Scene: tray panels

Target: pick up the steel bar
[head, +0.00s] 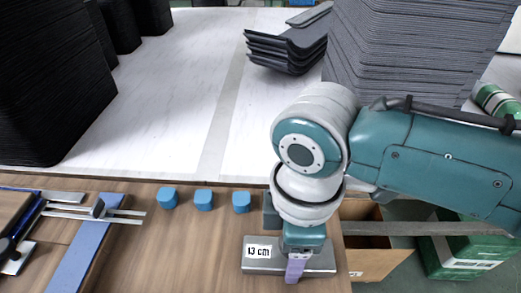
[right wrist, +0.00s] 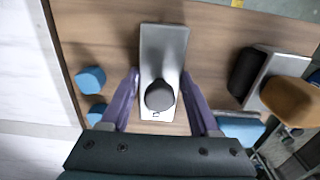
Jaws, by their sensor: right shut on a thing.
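The steel bar is a flat grey metal piece, labelled "13 cm" in the head view (head: 262,268), at the front right of the wooden table. In the right wrist view the bar (right wrist: 163,45) runs up the middle, with a dark rounded knob on it. My right gripper (head: 295,268) comes down over the bar from above. In the right wrist view its purple fingers (right wrist: 160,78) stand one on each side of the bar, shut on it. I cannot tell whether the bar is clear of the table. My left gripper is not in view.
Three blue blocks (head: 204,200) sit left of the bar along the table's back edge. A caliper-like tool (head: 97,209) and a blue strip (head: 80,255) lie at the left. Dark panel stacks (head: 50,80) stand on the white surface behind. An open carton (head: 372,262) is at the right.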

